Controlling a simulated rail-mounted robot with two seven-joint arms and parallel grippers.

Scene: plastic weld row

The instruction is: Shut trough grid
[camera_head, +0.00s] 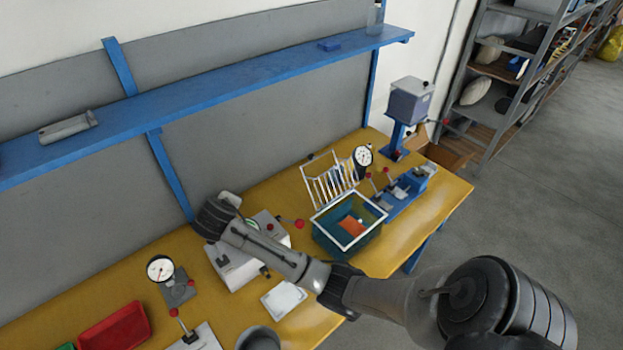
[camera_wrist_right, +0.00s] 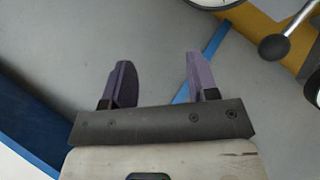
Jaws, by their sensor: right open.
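The trough (camera_head: 330,238) is a teal box with a pale rim on the yellow bench, right of the middle in the head view. An orange piece (camera_head: 352,226) lies inside it. Its white barred grid (camera_head: 328,184) stands raised at the trough's back edge, so the top is open. My right arm reaches in from the lower right, passing left of the trough. My right gripper (camera_wrist_right: 155,78) shows in the wrist view with two purple fingers apart and nothing between them. Its fingers cannot be made out in the head view. My left gripper is not in view.
A dial gauge (camera_head: 363,156) and a blue clamp fixture (camera_head: 405,193) stand right of the trough. A machine with a red knob (camera_head: 298,223) is to its left. A blue shelf (camera_head: 230,78) runs above the bench. Bare bench (camera_head: 405,240) lies at the front right.

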